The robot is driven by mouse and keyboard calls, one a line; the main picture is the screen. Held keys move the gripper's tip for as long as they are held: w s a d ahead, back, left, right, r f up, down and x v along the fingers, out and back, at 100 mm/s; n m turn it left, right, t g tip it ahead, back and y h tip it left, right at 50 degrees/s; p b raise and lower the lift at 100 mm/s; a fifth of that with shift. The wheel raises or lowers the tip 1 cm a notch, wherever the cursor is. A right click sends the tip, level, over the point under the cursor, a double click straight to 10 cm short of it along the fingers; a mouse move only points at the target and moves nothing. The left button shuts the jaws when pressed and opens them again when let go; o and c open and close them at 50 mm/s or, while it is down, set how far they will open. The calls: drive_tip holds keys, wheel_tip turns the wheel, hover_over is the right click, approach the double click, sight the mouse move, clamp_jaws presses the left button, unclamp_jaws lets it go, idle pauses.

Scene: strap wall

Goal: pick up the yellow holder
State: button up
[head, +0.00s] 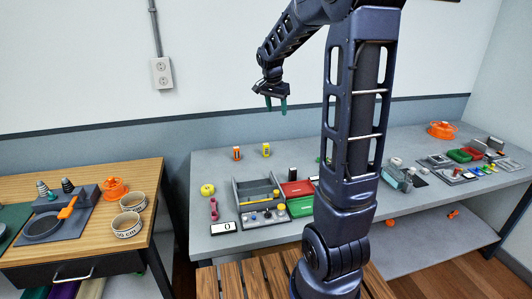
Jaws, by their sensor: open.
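A small yellow holder (266,150) stands upright near the back edge of the grey table, at the middle left of the head view. It has a dark mark on its front. My gripper (276,106) hangs in the air above the back of the table, teal fingers pointing down. The fingers are apart with nothing between them. In the picture the gripper is above and slightly right of the yellow holder, and not touching it.
An orange holder (237,153) stands just left of the yellow one. In front are a grey tray (247,192), a red bin (297,188), a yellow ring-like object (208,189) and a number display (227,227). My arm hides part of the table's middle. A wooden table (150,175) stands left.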

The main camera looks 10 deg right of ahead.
drive_tip(key=w+a+f+m+g+h, duration=0.1)
drive_tip(key=w+f+m, duration=0.3)
drive_tip(key=w+f, duration=0.7)
drive_tip(key=m+h, duration=0.2)
drive_tip(key=m, duration=0.2)
approach(266, 144)
drive_tip(key=f, duration=0.2)
drive_tip(key=shift+g, duration=0.4)
drive_tip(key=x, duration=0.5)
drive_tip(key=shift+w+d, duration=0.15)
drive_tip(key=shift+w, duration=0.1)
drive_tip(key=shift+y, duration=0.3)
drive_tip(key=shift+d+x, duration=0.25)
drive_tip(key=shift+x, duration=2.25)
drive_tip(key=shift+r, duration=0.15)
drive_tip(key=c, duration=1.1)
